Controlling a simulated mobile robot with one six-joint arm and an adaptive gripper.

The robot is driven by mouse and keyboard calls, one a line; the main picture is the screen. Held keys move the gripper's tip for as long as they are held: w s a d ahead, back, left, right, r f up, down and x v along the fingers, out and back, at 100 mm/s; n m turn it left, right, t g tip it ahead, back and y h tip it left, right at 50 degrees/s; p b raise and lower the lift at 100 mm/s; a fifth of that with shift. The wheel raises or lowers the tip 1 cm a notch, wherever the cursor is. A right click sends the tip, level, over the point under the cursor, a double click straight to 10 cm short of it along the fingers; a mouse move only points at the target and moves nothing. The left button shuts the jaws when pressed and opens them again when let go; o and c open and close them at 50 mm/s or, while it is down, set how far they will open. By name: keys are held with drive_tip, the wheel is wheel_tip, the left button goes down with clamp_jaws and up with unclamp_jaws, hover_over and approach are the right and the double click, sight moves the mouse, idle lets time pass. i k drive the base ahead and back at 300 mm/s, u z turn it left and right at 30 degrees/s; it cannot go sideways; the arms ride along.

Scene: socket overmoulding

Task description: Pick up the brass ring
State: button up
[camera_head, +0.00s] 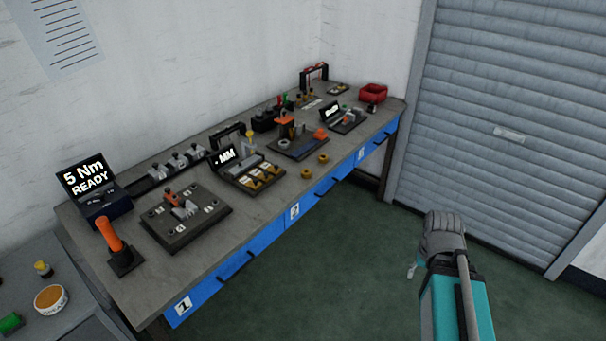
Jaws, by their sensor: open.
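Two small brass-coloured rings lie near the front edge of the workbench, right of its middle. One brass ring (306,173) is nearer, and the other brass ring (323,158) is a little farther back and to the right. The picture does not show which one the task means. My gripper (440,236) is at the lower right, at the end of my teal arm, over the floor. It is well to the right of the rings and apart from the bench. It is open and no held object shows. Its fingers are small and partly hidden.
The workbench (211,257) has blue drawers with handles. Behind the rings are a black fixture tray (297,148) and a display unit (331,113). A red bin (373,93) stands at the far end. Green floor (345,260) lies clear between bench and gripper.

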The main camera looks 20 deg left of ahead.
sight(306, 173)
drive_tip(key=i, duration=0.85)
drive_tip(key=z, duration=0.05)
